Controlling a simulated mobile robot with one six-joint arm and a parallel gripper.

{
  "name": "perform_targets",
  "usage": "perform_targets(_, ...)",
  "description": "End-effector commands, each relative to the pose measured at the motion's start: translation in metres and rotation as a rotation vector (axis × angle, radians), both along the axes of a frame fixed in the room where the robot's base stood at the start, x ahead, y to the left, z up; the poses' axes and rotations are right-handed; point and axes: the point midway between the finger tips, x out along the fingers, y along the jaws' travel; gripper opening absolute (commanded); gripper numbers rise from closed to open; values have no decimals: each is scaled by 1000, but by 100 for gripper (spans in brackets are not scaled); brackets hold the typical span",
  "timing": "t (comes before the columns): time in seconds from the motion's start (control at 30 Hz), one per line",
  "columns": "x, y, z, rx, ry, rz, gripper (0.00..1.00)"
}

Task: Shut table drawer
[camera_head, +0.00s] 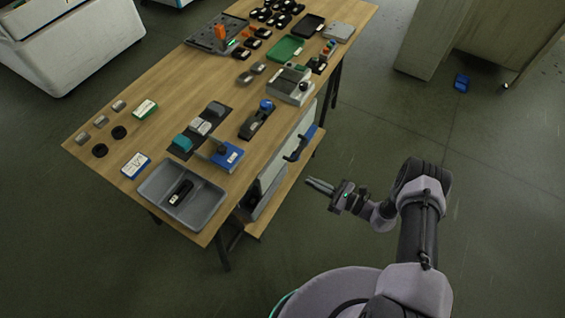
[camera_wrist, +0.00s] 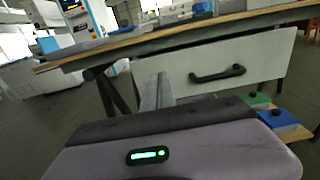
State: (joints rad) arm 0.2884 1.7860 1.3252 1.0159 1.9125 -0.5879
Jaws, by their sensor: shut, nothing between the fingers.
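The table drawer has a pale front panel (camera_head: 273,172) under the right long edge of the wooden table (camera_head: 84,143). Its dark bar handle (camera_head: 299,144) is on the outer face. In the wrist view the drawer front (camera_wrist: 262,60) hangs below the tabletop, with the black handle (camera_wrist: 217,74) on it. How far the drawer stands out is hard to tell. My gripper (camera_head: 309,184) is shut and empty, in front of the drawer and apart from it. In the wrist view its fingers (camera_wrist: 157,88) point toward the left part of the drawer front.
A lower shelf (camera_head: 284,190) under the drawer carries bins, including a blue one (camera_wrist: 279,118). A grey tray (camera_head: 212,213) and many small parts sit on the tabletop. A small blue object (camera_head: 461,83) lies near a cabinet (camera_head: 432,45).

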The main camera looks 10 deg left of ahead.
Motion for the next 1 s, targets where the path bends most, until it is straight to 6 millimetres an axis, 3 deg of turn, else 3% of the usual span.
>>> perform_targets(0.5,35,102,-2,-2,2,5,0)
perform_targets(0.7,43,120,-1,-2,2,2,0)
perform_targets(1.0,44,122,0,-2,3,1,0)
